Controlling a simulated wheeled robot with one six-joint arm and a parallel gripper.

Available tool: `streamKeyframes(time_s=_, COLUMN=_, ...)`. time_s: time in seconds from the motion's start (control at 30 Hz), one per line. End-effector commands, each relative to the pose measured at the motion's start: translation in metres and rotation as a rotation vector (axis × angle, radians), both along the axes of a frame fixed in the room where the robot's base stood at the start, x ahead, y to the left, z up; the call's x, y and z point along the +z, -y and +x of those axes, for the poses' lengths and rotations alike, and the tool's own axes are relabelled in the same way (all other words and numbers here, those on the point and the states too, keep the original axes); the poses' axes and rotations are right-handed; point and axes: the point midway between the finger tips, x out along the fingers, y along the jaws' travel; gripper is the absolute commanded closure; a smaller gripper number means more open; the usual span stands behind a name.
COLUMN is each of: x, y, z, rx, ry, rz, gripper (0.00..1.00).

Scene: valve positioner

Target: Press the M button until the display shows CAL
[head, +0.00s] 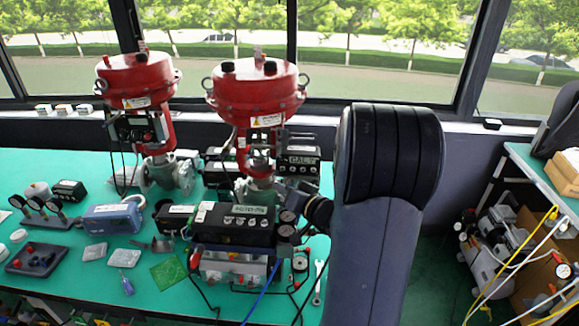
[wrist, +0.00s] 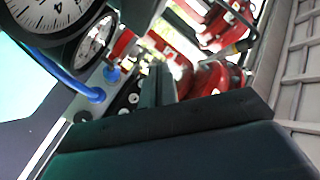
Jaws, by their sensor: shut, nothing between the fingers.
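The black positioner (head: 232,226) stands on the green bench below the nearer red valve actuator. A small pale display or label (head: 250,209) is on its top face, with lettering too small to read surely. I cannot make out the M button in either view. My gripper (head: 298,194) is at the right end of the positioner, by its round gauges (head: 287,216), and my own arm partly hides it. In the wrist view my gripper's dark fingers (wrist: 157,86) are together and empty. I cannot tell whether they touch the positioner.
Large gauges (wrist: 92,42) and a blue hose (wrist: 68,78) are close by in the wrist view. A second red actuator (head: 137,80) stands to the left. A box behind (head: 301,160) bears lettering resembling CAL. Tools and a blue case (head: 112,218) lie on the bench.

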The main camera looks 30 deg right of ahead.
Motion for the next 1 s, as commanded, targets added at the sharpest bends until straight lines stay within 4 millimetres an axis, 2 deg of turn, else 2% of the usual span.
streamKeyframes(time_s=0.77, x=0.000, y=0.001, z=0.001, rx=0.000, ry=0.000, rz=0.000, gripper=1.00)
streamKeyframes(time_s=1.0, x=-0.001, y=0.012, z=0.018, rx=0.000, ry=0.000, rz=-0.001, gripper=1.00)
